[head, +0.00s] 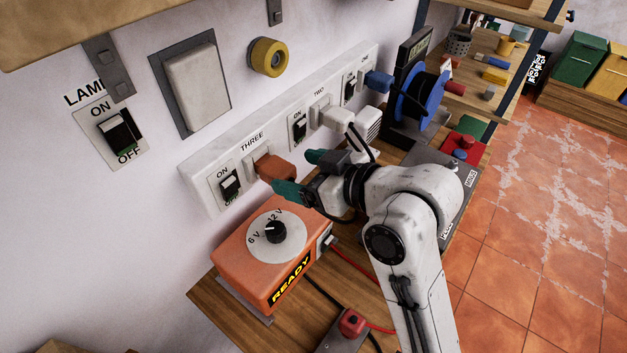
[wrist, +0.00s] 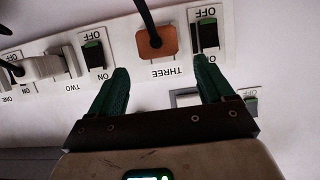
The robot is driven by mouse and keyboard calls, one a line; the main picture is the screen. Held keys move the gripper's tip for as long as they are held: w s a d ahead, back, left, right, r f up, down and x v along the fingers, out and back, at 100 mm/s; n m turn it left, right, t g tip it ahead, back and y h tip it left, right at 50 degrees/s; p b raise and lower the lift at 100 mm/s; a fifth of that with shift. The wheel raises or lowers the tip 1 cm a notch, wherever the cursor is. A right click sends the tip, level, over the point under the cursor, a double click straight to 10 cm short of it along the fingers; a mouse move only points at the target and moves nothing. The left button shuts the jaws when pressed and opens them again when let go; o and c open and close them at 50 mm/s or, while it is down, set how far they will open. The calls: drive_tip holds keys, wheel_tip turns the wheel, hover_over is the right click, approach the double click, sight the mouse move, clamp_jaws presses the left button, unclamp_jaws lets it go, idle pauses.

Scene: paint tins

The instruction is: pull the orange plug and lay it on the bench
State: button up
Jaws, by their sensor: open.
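The orange plug (head: 275,169) sits in the socket labelled THREE on the white wall strip (head: 200,172). The wrist view shows the plug (wrist: 156,44) with a black cord running up from it in the picture. My gripper (head: 303,174) has its teal fingers apart, in front of the plug and pointing at the strip. In the wrist view, my gripper (wrist: 162,66) is open and empty, with the plug beyond the fingertips, roughly between their lines. The fingers do not appear to touch it. The wooden bench (head: 225,315) lies below the strip.
An orange box (head: 262,258) with a dial and a READY sign stands on the bench below my gripper. A white plug (head: 335,117), a blue plug (head: 378,81) and a blue reel (head: 425,100) are further along. Bare bench shows at the front left.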

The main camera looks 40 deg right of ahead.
sight(280, 168)
drive_tip(key=shift+p+x, duration=0.45)
drive_tip(key=shift+x, duration=3.15)
drive_tip(key=shift+s, duration=0.1)
drive_tip(key=c, duration=1.2)
